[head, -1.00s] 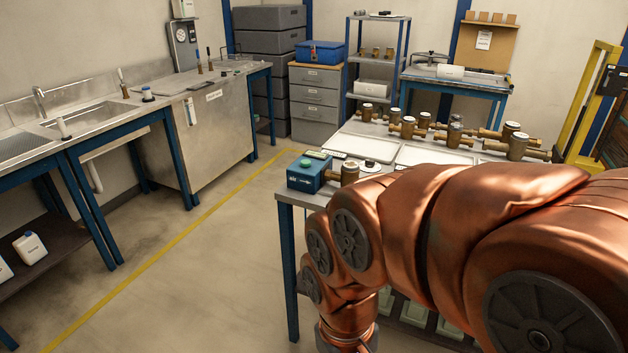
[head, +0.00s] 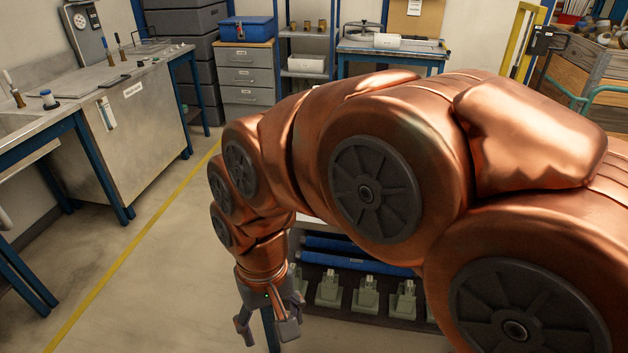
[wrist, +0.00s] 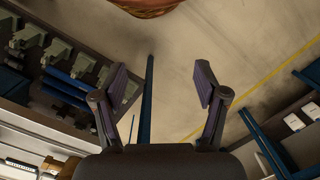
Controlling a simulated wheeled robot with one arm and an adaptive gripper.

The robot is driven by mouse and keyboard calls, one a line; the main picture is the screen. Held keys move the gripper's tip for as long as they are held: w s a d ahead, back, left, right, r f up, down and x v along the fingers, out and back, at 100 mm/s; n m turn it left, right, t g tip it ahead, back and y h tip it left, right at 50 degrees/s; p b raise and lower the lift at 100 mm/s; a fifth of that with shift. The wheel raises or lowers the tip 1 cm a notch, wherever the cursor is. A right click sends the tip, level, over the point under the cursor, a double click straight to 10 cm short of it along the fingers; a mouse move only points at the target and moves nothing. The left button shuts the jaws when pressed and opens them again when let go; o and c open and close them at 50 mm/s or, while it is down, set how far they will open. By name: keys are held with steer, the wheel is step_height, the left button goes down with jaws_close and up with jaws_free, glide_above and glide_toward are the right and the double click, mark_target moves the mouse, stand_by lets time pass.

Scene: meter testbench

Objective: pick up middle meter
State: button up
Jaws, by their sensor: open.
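In the head view my copper arm covers nearly all of the table top where the meters stood, so the middle meter is hidden. My gripper (head: 266,328) hangs low in front of the table, pointing down, open and empty. In the wrist view its two fingers (wrist: 160,82) are spread wide, with only floor and a blue table leg (wrist: 148,100) beyond them. Small brownish items at that view's lower left are too unclear to name.
Under the table, a shelf holds several grey-green fixtures (head: 365,297) and blue bars (head: 350,256). A steel bench (head: 125,105) stands at left, with clear floor (head: 150,290) between. Grey drawers (head: 247,80) and a wooden crate (head: 575,85) stand farther back.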

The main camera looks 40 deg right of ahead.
steer(key=shift+o, duration=1.4)
steer(key=w+d+r+m+t+y, duration=0.1)
steer(key=w+d+r+m, duration=0.1)
steer(key=w+m, duration=0.5)
steer(key=w+d, duration=0.1)
steer(key=w, duration=0.2)
steer(key=shift+d+m+t, duration=0.3)
steer(key=shift+d+t, duration=0.1)
steer(key=w+d+r+m+t, duration=0.1)
steer(key=w+d+m+t, duration=0.1)
steer(key=w+d+m, duration=0.55)
steer(key=w+d+r+m+t, duration=0.15)
steer(key=w+d+m, duration=0.35)
steer(key=d+m, duration=0.6)
steer(key=d+f+m+t+h+p, duration=0.15)
steer(key=d+m, duration=0.45)
steer(key=d, duration=0.9)
steer(key=shift+t, duration=0.4)
steer(key=shift+s+f+p+x, duration=0.15)
steer(key=shift+p+x, duration=0.45)
steer(key=shift+x, duration=1.05)
steer(key=shift+s+f+p+x, duration=0.15)
steer(key=shift+p+x, duration=0.4)
steer(key=shift+x, duration=1.05)
steer(key=shift+d+r, duration=0.1)
jaws_close()
